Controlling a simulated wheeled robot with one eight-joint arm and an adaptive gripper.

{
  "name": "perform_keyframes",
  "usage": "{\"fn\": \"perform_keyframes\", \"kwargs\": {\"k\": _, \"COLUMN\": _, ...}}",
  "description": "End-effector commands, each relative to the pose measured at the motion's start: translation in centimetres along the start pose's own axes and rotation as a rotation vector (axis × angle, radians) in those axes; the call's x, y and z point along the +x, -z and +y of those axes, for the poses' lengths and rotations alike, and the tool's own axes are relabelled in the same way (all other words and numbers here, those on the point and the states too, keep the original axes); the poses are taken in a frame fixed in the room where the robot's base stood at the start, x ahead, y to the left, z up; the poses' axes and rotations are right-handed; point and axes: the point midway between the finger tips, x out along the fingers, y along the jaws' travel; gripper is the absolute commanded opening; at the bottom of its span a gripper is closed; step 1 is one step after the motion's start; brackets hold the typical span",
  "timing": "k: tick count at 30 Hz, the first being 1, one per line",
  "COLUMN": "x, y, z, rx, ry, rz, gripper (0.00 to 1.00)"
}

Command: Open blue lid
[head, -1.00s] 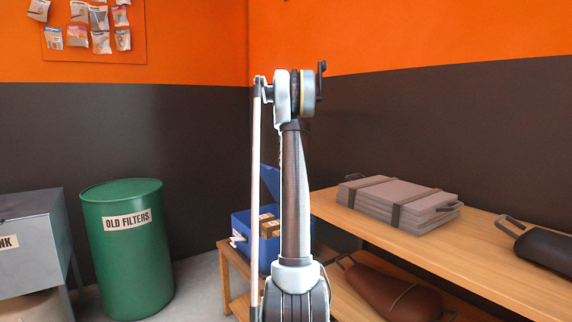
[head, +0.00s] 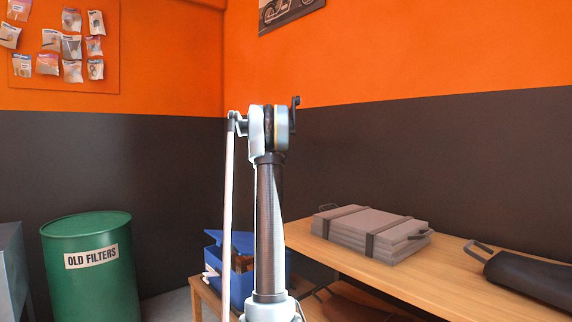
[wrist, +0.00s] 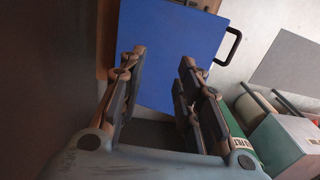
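The blue box (head: 240,285) stands on a low wooden bench, partly hidden behind my arm in the head view. Its blue lid (head: 214,238) shows as a slanted piece at the top left of the box. Something brown shows between lid and box, so the lid does not look fully shut. In the wrist view a broad flat blue surface (wrist: 170,50) with a black handle (wrist: 230,47) on its right lies beyond my gripper (wrist: 160,62). I cannot tell whether that is the lid or a box side. My gripper's fingers are apart, with nothing seen between them.
A wooden table (head: 460,285) to the right bears a strapped grey case (head: 370,235) and a dark bag (head: 530,272). A green drum (head: 95,275) labelled OLD FILTERS stands left. A dark wall is close behind the box.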

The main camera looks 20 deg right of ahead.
Motion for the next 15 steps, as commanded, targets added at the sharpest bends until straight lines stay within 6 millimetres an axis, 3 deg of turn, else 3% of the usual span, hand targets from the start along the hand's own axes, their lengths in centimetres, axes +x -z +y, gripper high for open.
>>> {"fn": "perform_keyframes", "kwargs": {"k": 15, "x": -2.0, "y": 0.0, "z": 2.1, "rx": 0.001, "ry": 0.000, "rz": 0.000, "gripper": 0.31}}
